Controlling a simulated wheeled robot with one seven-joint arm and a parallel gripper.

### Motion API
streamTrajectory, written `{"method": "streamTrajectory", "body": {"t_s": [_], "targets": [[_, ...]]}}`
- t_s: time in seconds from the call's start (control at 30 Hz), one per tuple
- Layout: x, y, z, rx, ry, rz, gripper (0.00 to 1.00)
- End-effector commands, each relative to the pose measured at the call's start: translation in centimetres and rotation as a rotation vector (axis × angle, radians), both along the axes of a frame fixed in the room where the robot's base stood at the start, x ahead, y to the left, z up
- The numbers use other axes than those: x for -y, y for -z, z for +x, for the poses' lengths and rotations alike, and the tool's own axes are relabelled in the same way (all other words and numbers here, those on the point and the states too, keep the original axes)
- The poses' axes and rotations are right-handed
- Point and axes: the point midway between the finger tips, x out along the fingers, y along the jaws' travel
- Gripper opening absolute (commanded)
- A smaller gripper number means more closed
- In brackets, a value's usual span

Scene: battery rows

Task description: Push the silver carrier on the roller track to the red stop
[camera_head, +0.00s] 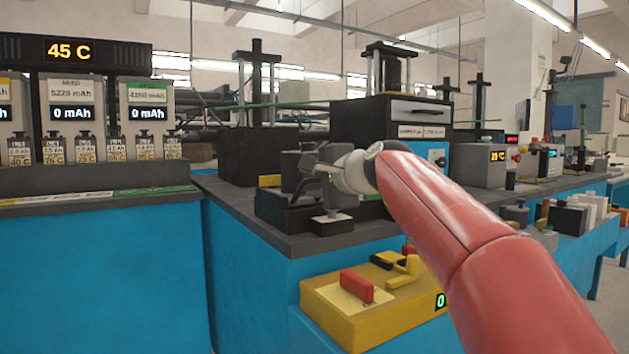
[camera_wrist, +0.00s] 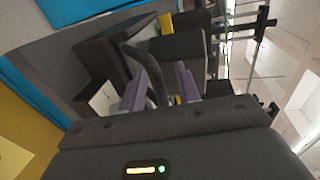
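My gripper (camera_head: 312,172) hangs over a low dark fixture (camera_head: 275,210) at the near corner of the grey-topped bench. In the wrist view my gripper (camera_wrist: 160,85) shows two fingers standing apart, with a gap between them; I see nothing clearly held. A small dark block with a pale grey top (camera_head: 331,219) stands just below my gripper; its pale top also shows in the wrist view (camera_wrist: 103,97). I cannot tell whether it touches the gripper. I cannot clearly make out the silver carrier, the rollers or the red stop; my gripper and arm cover part of the fixture.
A yellow box (camera_head: 345,323) with a red block (camera_head: 357,285) and a yellow lever (camera_head: 403,272) stands in front of the bench. A black press (camera_head: 390,118) is behind the fixture. A battery rack (camera_head: 90,180) is at the left. Some bare benchtop (camera_head: 225,190) lies left of the fixture.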

Motion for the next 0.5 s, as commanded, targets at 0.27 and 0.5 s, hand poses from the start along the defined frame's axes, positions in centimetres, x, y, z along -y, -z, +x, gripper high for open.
{"method": "streamTrajectory", "body": {"t_s": [0.27,0.5], "targets": [[-0.35,0.1,0.5,0.001,0.001,0.0,0.33],[-0.33,0.12,0.49,0.001,0.001,0.0,0.12]]}}
